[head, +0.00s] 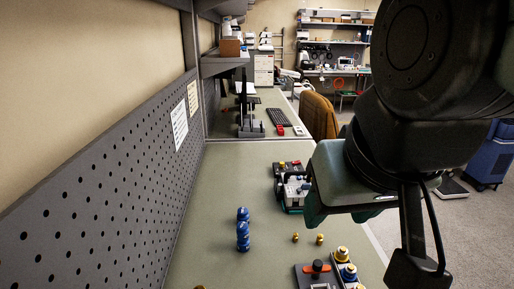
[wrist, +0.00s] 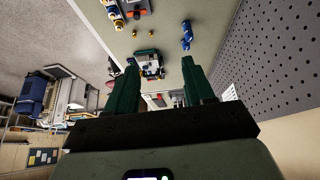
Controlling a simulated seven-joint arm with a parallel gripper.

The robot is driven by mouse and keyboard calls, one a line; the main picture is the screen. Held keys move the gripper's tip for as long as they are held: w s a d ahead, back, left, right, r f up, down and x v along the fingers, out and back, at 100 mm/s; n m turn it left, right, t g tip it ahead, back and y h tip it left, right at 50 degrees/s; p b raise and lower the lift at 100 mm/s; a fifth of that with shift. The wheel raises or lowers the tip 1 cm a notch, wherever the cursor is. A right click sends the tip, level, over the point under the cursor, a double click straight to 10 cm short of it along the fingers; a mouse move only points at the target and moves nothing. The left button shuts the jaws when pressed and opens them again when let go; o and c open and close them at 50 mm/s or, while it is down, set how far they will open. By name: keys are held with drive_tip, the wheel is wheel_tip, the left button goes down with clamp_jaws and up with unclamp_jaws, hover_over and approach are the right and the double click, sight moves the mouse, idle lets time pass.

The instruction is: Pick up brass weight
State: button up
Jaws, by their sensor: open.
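Two small brass weights stand on the green-grey bench in the head view, one on the left (head: 295,237) and one on the right (head: 320,239). They also show as tiny brass spots near the top of the wrist view, at left (wrist: 122,34) and right (wrist: 134,33). I cannot tell which one the task names. My gripper (wrist: 160,85) has its two green fingers wide apart, with nothing held between them. In the head view my gripper (head: 337,207) is above the bench, beyond the weights and apart from them. My arm hides part of the bench's right side.
A device with brass and blue tops (head: 343,255) is nearer, at the bench's right edge. A grey-and-green device (head: 291,191) lies beyond the weights. A perforated panel (head: 100,190) borders the left. Bench between is clear.

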drive_tip(key=w+d+m+g, duration=0.15)
drive_tip(key=w+m, duration=0.25)
drive_tip(key=w, duration=0.7)
drive_tip(key=m+g, duration=0.4)
drive_tip(key=m, duration=0.8)
hover_over(320, 236)
wheel_tip(320, 236, down, 33)
drive_tip(key=f, duration=0.2)
drive_tip(key=d+f, duration=0.1)
drive_tip(key=f, duration=0.1)
drive_tip(key=shift+s+f, duration=0.15)
drive_tip(key=shift+f, duration=0.15)
drive_tip(key=f, duration=0.6)
drive_tip(key=shift+w+a+f, duration=0.2)
drive_tip(key=shift+w+a, duration=0.05)
drive_tip(key=shift+a, duration=0.15)
clamp_jaws()
